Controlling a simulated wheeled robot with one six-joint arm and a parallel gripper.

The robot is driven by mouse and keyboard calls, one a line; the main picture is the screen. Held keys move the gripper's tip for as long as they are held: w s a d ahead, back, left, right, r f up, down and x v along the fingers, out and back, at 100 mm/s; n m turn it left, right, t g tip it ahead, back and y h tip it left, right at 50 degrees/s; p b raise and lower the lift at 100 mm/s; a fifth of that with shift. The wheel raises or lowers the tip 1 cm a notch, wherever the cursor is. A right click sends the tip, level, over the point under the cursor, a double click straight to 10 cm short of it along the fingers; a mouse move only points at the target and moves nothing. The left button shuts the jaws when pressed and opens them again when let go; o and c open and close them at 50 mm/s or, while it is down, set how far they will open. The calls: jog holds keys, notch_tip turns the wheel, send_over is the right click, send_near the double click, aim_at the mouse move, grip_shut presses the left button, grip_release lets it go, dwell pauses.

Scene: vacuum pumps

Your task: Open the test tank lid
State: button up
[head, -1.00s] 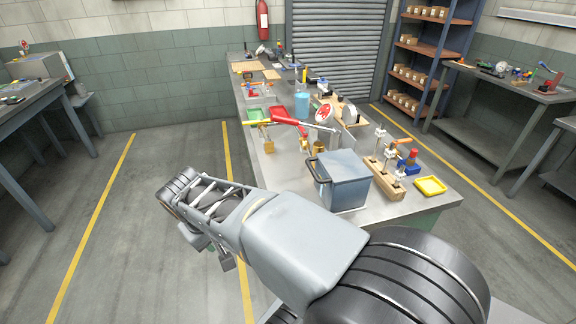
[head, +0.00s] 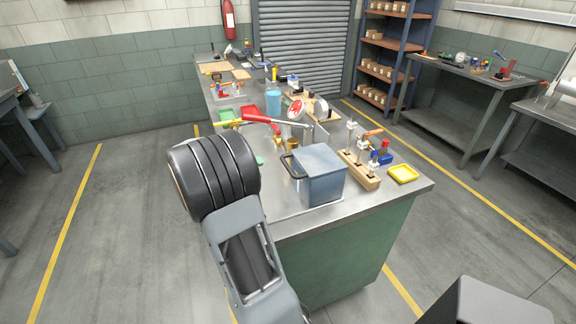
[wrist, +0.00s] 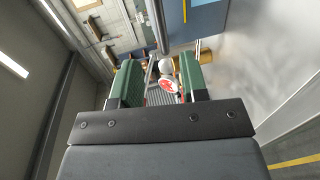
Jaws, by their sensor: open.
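The test tank (head: 322,178) is a blue-grey box with a closed flat lid (head: 317,157), standing upright near the front of the bench in the head view. A dark bar handle (head: 291,168) sticks out from its left side. In the wrist view, my gripper (wrist: 158,78) has two green-padded fingers spread apart with nothing gripped between them. A dark bar (wrist: 158,25) and a blue surface (wrist: 208,14) at the top there look like the handle and tank. In the head view, my arm is left of the tank and my fingers are hidden.
A red-and-white gauge (head: 296,110) and a red lever tool (head: 262,119) stand behind the tank. A wooden block with fittings (head: 357,172) and a yellow tray (head: 403,174) are to its right. A bare strip of bench (head: 285,222) lies in front. The floor at left is clear.

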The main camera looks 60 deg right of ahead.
aim_at(288, 166)
jog(key=p+x, duration=0.1)
jog(key=x, duration=0.9)
jog(key=shift+s+d+p, duration=0.1)
jog(key=shift+d+p, duration=0.1)
jog(key=shift+p, duration=0.1)
jog(key=shift+c, duration=0.2)
grip_shut()
